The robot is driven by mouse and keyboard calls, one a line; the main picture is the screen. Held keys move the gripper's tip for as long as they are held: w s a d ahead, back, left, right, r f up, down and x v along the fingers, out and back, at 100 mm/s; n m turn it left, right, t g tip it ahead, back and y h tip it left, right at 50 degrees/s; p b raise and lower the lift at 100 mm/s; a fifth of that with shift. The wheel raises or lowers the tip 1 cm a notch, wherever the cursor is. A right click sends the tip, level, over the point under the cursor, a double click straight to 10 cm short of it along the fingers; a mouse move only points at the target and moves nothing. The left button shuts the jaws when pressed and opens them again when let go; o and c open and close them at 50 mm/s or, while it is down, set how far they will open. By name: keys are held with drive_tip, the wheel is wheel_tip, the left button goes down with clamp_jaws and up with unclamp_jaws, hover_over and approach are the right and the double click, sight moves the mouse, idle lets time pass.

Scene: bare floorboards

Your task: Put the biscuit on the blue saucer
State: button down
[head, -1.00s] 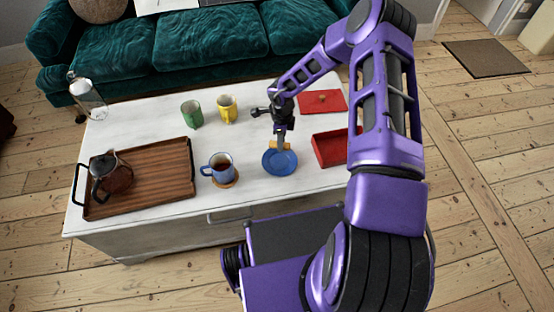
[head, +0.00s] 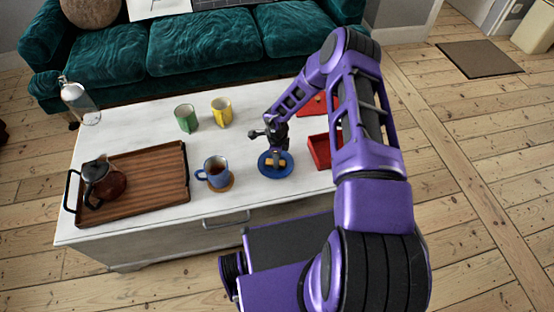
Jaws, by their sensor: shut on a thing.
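The blue saucer (head: 276,174) lies on the white table near its front edge, right of the blue mug. The golden-brown biscuit (head: 283,164) is over the saucer and inside its outline. My gripper (head: 275,160) points down and is shut on the biscuit, with biscuit showing on both sides of the fingers. The fingers hide the middle of the biscuit. I cannot tell whether the biscuit touches the saucer.
A blue mug of dark drink (head: 215,171) stands on a coaster just left of the saucer. An open red box (head: 319,153) is close on the right. Green (head: 186,118) and yellow (head: 221,111) mugs stand behind. A wooden tray (head: 150,180) with a teapot is at left.

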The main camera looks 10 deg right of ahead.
drive_tip(key=c, duration=0.6)
unclamp_jaws()
drive_tip(key=shift+r, duration=0.1)
wheel_tip(320, 180, up, 12)
drive_tip(key=p, duration=0.3)
